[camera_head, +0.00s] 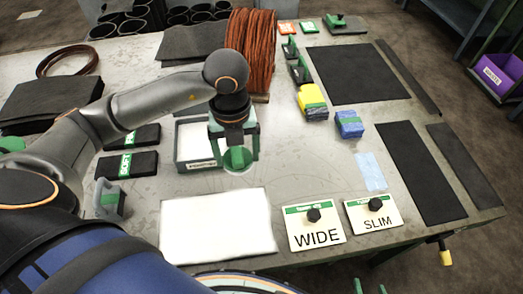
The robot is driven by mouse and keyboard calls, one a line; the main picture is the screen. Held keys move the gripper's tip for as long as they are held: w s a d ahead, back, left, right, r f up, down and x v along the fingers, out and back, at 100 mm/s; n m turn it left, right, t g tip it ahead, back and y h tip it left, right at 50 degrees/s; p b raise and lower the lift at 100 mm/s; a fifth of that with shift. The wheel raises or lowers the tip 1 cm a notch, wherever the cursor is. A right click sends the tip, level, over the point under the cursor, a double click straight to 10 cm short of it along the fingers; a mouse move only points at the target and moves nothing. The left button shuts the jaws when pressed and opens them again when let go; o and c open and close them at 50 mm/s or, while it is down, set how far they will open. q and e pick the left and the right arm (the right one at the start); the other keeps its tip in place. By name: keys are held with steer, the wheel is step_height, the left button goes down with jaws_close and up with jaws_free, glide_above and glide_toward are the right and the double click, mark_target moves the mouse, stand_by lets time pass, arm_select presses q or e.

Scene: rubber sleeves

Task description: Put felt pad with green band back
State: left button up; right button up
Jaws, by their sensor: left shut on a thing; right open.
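Two black blocks with green bands, likely felt pads, lie at the left of the table: the nearer one (127,164) reads "SOFT", and the farther one (131,137) has a band I cannot read clearly. My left gripper (237,158), with green fingers, points down at the right front of a grey tray with a pale inside (195,166). It is shut on a round, pale, greenish thing; I cannot tell what it is. My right gripper (370,287) shows only as two green fingertips, apart and empty, at the bottom edge.
A white sheet (217,228) lies in front of the tray. Plates marked "WIDE" (317,235) and "SLIM" (378,222) with black knobs lie at the front. Black mats (357,74) cover the right side.

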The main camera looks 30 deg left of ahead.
arm_select(q)
steer(key=w+f, duration=0.2)
steer(key=w, duration=0.4)
glide_above(261, 158)
steer(key=f, duration=0.5)
steer(key=shift+s+d+f, duration=0.1)
steer(key=shift+s+f, duration=0.15)
steer(key=shift+f, duration=0.05)
steer(key=shift+w+f, duration=0.15)
steer(key=shift+f, duration=0.05)
steer(key=shift+w+f+p, duration=0.15)
steer(key=shift+f+p, duration=0.35)
steer(key=shift+f, duration=1.2)
steer(key=shift+f, duration=0.2)
steer(key=o, duration=1)
steer(key=shift+r, duration=0.1)
